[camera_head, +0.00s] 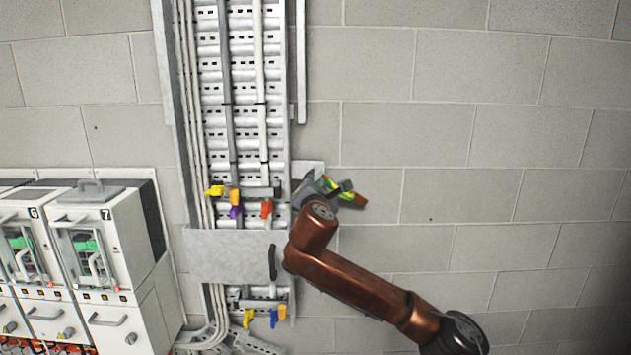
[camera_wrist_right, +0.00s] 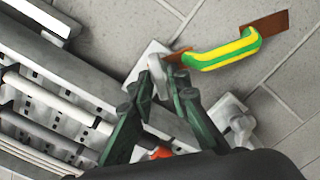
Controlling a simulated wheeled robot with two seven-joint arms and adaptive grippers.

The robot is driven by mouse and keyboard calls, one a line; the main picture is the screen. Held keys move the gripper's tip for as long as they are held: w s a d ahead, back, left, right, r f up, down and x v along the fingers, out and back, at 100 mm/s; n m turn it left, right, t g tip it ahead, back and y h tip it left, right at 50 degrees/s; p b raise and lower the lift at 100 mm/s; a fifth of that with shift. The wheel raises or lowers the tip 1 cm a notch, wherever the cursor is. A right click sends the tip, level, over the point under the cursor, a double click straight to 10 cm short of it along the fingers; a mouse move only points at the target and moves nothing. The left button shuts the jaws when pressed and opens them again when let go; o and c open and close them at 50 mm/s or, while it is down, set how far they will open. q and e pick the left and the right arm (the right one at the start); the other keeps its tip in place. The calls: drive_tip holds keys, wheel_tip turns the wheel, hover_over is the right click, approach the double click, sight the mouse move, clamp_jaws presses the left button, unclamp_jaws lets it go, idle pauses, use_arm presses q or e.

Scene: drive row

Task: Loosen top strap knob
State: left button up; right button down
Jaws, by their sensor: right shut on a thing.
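A green-and-yellow strap (camera_head: 341,188) with copper-brown ends sits by a pale plate on the wall, right of the cable ladder. It also shows in the right wrist view (camera_wrist_right: 225,55). One brown end meets a grey knob (camera_wrist_right: 158,84) on the pale plate (camera_wrist_right: 142,62); the other end sticks out freely. My right gripper (camera_head: 314,186) is at the strap's left end. In the right wrist view my right gripper's dark green fingers (camera_wrist_right: 164,88) are shut on the grey knob, which they partly cover. My left gripper is not in view.
The cable ladder (camera_head: 238,131) carries pipes and yellow, orange, purple and red clips (camera_head: 236,208). A grey cover plate (camera_head: 229,257) crosses it lower down. White cabinets (camera_head: 105,246) stand at the left. The block wall (camera_head: 470,150) at the right is bare.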

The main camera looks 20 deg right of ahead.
drive_tip(key=shift+a+f, duration=0.1)
drive_tip(key=shift+f, duration=0.25)
drive_tip(key=c, duration=2.2)
unclamp_jaws()
drive_tip(key=shift+o, duration=0.9)
drive_tip(key=shift+r, duration=0.2)
drive_tip(key=v, duration=1.2)
